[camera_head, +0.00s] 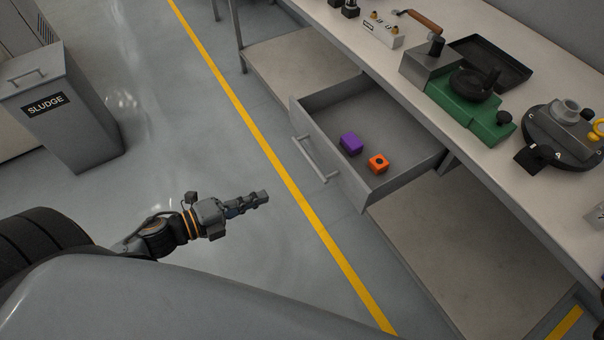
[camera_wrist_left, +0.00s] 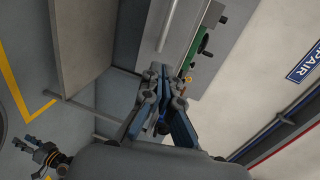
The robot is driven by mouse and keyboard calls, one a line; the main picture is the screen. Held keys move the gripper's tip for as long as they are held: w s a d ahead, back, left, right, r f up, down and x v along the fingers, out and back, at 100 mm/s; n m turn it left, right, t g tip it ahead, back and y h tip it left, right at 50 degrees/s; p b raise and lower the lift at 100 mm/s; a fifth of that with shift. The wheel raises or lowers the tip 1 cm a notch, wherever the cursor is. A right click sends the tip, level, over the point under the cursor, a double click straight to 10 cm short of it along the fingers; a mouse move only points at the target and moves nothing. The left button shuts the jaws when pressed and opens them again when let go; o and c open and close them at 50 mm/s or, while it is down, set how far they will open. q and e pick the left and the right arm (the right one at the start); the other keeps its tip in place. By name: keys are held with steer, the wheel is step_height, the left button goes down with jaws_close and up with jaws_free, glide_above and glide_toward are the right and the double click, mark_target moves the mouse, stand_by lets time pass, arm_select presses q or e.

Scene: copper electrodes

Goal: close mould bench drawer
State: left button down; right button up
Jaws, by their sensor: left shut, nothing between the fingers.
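The grey drawer (camera_head: 353,192) of the mould bench stands pulled well out from under the bench top. Its bar handle (camera_head: 316,159) is on the front panel. My left gripper (camera_head: 264,197) is shut and empty, out in front of the drawer and apart from the handle. Its closed fingers also show in the left wrist view (camera_wrist_left: 164,73), with a bar handle (camera_wrist_left: 167,25) beyond them. My right gripper (camera_wrist_left: 22,144) is small at the lower left there; its jaws are unclear.
The bench top (camera_head: 500,170) holds a green device (camera_head: 460,108), a dark tray (camera_head: 490,62) and a round dark fixture (camera_head: 560,135). A grey SLUDGE bin (camera_head: 85,120) stands at left. A yellow floor line (camera_head: 262,142) runs between my left gripper and the drawer. That floor is clear.

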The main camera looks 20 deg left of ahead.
arm_select(q)
steer(key=p+x, duration=0.2)
steer(key=x, duration=1.2)
steer(key=shift+r, duration=0.25)
arm_select(e)
steer(key=shift+s+a+r, duration=0.1)
steer(key=shift+s+r, duration=0.1)
steer(key=shift+r, duration=0.35)
steer(key=shift+s+r, duration=0.15)
steer(key=shift+r, duration=0.35)
